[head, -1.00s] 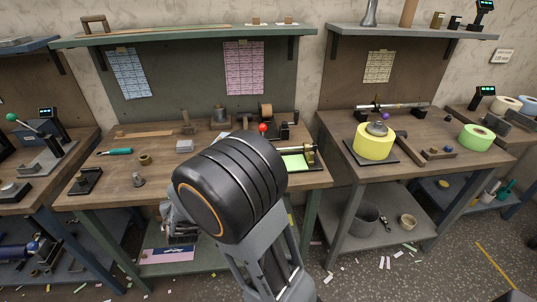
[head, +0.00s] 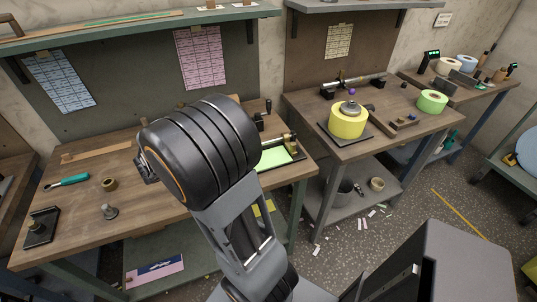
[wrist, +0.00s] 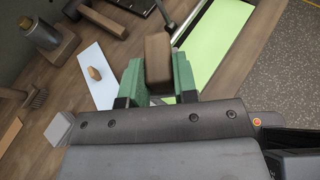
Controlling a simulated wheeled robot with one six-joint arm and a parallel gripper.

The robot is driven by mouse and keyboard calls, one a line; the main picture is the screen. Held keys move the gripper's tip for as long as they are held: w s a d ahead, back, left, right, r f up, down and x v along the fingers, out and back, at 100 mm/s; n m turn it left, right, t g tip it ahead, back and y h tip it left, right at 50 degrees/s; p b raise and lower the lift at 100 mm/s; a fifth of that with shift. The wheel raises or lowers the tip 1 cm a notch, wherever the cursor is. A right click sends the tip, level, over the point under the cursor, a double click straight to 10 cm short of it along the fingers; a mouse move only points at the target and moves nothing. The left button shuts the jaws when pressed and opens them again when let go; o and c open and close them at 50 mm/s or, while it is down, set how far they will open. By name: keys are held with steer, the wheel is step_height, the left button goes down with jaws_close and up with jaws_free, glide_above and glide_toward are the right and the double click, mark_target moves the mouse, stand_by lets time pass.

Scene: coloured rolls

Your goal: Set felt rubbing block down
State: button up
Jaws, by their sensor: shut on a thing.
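The felt rubbing block is the brown block (wrist: 158,58) in the wrist view. My gripper (wrist: 158,80) is shut on it, with a green finger on each side. The block is over the wooden bench, between a pale blue sheet (wrist: 90,62) on the left and a light green sheet (wrist: 222,30) on the right. I cannot tell whether its lower side touches anything. In the head view my arm hides the gripper and the block. The green sheet also shows there, right of my arm (head: 275,157).
A small brown piece (wrist: 97,73) lies on the pale sheet. A grey block (wrist: 60,128) and a brush (wrist: 38,98) lie left of my gripper. The bench (head: 150,195) has clear wood at its front. A yellow roll (head: 348,121) stands on the bench to the right.

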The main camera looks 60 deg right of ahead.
steer(key=s+d+r+m+g+y+p, duration=0.1)
steer(key=s+m+g, duration=0.3)
steer(key=s, duration=0.2)
steer(key=s+d+r+m+g+y+p, duration=0.1)
steer(key=s+d+r+m+g+y, duration=0.1)
steer(key=s+m+g, duration=0.25)
steer(key=shift+n+g, duration=0.25)
steer(key=d+f, duration=0.3)
steer(key=d, duration=0.1)
steer(key=d+f, duration=0.2)
steer(key=d, duration=0.2)
steer(key=d+f, duration=0.3)
steer(key=d, duration=0.1)
steer(key=shift+s+f+p, duration=0.25)
steer(key=shift+f+p, duration=0.05)
steer(key=shift+d+f, duration=0.45)
steer(key=shift+f, duration=0.15)
steer(key=shift+d+f, duration=0.2)
steer(key=shift+f, duration=1.55)
steer(key=shift+f, duration=0.2)
steer(key=o, duration=1)
steer(key=shift+c, duration=0.2)
